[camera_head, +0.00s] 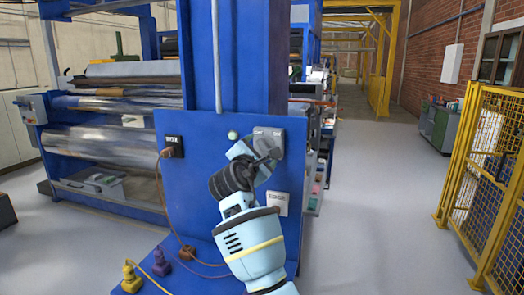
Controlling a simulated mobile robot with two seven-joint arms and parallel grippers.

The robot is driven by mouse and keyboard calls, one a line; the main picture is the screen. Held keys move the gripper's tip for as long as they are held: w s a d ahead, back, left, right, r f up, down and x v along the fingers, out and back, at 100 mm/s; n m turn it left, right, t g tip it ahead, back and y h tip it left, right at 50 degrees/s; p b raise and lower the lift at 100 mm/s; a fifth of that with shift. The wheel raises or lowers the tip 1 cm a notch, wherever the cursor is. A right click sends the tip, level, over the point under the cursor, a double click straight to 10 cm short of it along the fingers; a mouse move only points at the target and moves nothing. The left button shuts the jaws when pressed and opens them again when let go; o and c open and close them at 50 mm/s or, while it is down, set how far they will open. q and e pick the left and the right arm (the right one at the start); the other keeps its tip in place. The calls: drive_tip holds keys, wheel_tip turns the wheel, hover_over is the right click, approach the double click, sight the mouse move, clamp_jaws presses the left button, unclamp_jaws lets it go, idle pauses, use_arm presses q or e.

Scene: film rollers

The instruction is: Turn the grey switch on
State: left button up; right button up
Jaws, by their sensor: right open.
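A grey switch box (276,133) is mounted on the upright blue panel (200,195), at its upper right. My right arm comes in from below, and my right gripper (268,155) is at the lower front of the grey switch, partly covering it. The gripper is open; I cannot tell if it touches the switch. The switch's lever and its position are hidden or too small to tell. My left gripper is not in view.
The panel also holds a black socket (173,146) with a plugged cable, a pale round button (233,135) and a white labelled plate (278,203). Yellow (131,278) and purple (161,263) plugs sit on the blue base. A yellow fence (490,170) stands right; the grey floor between is clear.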

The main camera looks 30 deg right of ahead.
drive_tip(key=shift+x, duration=1.05)
drive_tip(key=c, duration=1)
